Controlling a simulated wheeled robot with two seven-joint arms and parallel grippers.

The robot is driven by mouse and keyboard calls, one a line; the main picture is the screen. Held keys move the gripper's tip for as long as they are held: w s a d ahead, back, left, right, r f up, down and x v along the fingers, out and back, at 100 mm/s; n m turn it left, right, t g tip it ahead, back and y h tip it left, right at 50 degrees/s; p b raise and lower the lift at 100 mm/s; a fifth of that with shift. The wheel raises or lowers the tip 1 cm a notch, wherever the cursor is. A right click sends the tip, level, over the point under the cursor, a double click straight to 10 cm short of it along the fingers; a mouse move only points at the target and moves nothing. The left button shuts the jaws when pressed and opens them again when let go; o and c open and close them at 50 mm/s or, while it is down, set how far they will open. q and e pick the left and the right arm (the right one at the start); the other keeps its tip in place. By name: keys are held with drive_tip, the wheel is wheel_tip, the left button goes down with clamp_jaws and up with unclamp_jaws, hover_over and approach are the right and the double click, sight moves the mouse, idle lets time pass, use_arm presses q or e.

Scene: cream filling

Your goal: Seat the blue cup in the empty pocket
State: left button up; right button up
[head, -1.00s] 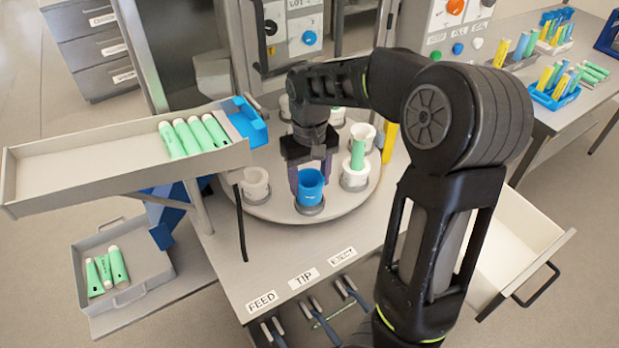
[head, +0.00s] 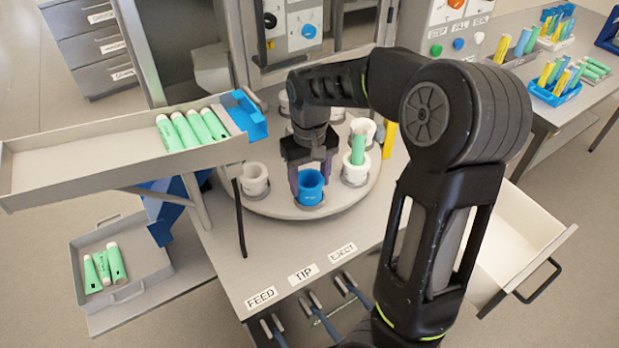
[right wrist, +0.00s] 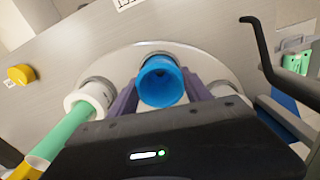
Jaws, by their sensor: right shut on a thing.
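The blue cup (head: 311,187) is at the front of the round turntable (head: 274,210), upright, at a pocket whose grey ring (head: 310,205) shows around its foot. It looks seated or nearly so; I cannot tell whether it touches the bottom. My right gripper (head: 310,172) is shut on the cup from behind, a finger on each side. In the right wrist view the blue cup (right wrist: 161,82) sits between the purple fingers of the right gripper (right wrist: 163,95). My left gripper is not in view.
A sloped tray (head: 80,150) with several green tubes reaches in from the left. A black rod (head: 239,218) stands left of the turntable.

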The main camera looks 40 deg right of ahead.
drive_tip(key=o, duration=1.5)
wheel_tip(320, 180, up, 8)
drive_tip(key=shift+f+b, duration=0.15)
drive_tip(key=shift+b, duration=0.25)
drive_tip(key=shift+s, duration=0.1)
idle(0.4)
